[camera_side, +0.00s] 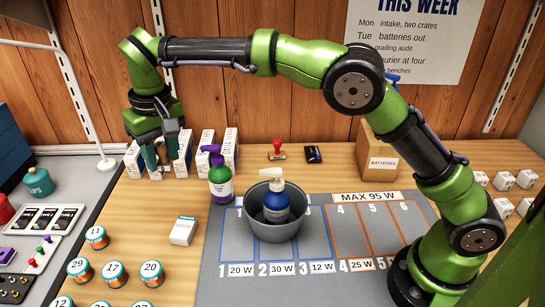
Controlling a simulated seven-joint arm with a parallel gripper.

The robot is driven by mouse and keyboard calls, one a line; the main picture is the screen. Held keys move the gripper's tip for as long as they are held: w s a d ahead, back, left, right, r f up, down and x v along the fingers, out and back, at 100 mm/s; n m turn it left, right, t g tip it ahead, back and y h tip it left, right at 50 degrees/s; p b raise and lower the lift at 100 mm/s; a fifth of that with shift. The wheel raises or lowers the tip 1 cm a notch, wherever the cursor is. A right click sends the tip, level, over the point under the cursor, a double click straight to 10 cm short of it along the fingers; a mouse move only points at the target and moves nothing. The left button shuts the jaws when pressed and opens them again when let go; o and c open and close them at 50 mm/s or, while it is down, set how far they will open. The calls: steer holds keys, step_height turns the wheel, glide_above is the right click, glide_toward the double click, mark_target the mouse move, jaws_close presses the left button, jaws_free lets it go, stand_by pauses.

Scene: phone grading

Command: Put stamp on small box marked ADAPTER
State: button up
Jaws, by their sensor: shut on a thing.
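A stamp (277,150) with a red knob handle stands upright on the wooden table near the back wall. My gripper (162,163) is at the left back, pointing down among a row of upright white boxes (231,150). I cannot read ADAPTER on any box. A small white box (183,231) lies alone on the table in front, its print too small to read.
A purple-topped green bottle (220,180) stands right of my gripper. A grey bucket (275,230) holding a blue bottle (276,206) is on the grey numbered mat (225,285). A dark flat item (313,154) lies beside the stamp. A BATTERIES carton (378,155) and numbered jars (97,238) stand nearby.

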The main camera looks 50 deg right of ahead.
mark_target(181, 225)
step_height(181, 225, down, 18)
steer(key=shift+r, duration=0.25)
steer(key=shift+f, duration=0.1)
steer(key=o, duration=1)
